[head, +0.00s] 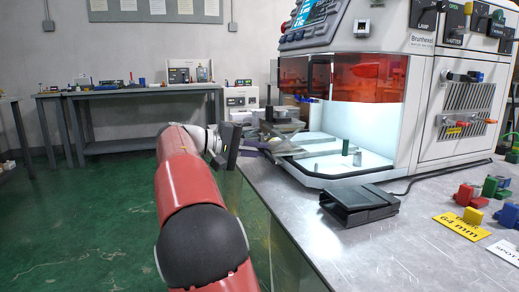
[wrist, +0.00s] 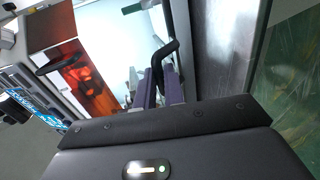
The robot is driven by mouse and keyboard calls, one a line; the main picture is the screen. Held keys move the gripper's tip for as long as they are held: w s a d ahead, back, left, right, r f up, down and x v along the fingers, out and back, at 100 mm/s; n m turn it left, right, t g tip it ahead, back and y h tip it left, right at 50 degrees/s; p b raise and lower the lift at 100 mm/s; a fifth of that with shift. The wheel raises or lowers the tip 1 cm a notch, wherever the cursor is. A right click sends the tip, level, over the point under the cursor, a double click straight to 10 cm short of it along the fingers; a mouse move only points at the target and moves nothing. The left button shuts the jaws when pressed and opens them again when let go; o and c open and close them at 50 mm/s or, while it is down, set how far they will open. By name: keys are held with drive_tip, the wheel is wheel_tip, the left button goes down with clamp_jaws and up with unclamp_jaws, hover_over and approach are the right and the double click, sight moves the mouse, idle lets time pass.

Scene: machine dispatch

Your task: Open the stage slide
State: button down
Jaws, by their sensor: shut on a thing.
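The machine (head: 425,100) stands on the metal bench with a lit white chamber behind an orange-red window (head: 345,78). A flat grey stage slide (head: 300,152) lies low at the left side of the chamber opening. In the wrist view a bent black handle (wrist: 157,62) reaches down between the purple fingers of my gripper (wrist: 163,88). The fingers are shut on this handle. In the head view my gripper (head: 259,147) is at the slide's left end, near the bench's edge; the handle is hard to make out there.
A black pedal-like box (head: 360,203) sits on the bench before the machine. Yellow (head: 464,225) and white labels and coloured blocks lie at the right. The bench's left edge (head: 262,198) runs beside my arm. A table (head: 145,92) stands at the back wall; green floor is clear.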

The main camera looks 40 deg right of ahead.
drive_tip(key=c, duration=1.5)
unclamp_jaws()
drive_tip(key=v, duration=0.7)
drive_tip(key=shift+a+p, duration=0.35)
drive_tip(key=shift+p, duration=0.1)
drive_tip(key=shift+w+r, duration=0.1)
drive_tip(key=shift+w, duration=0.05)
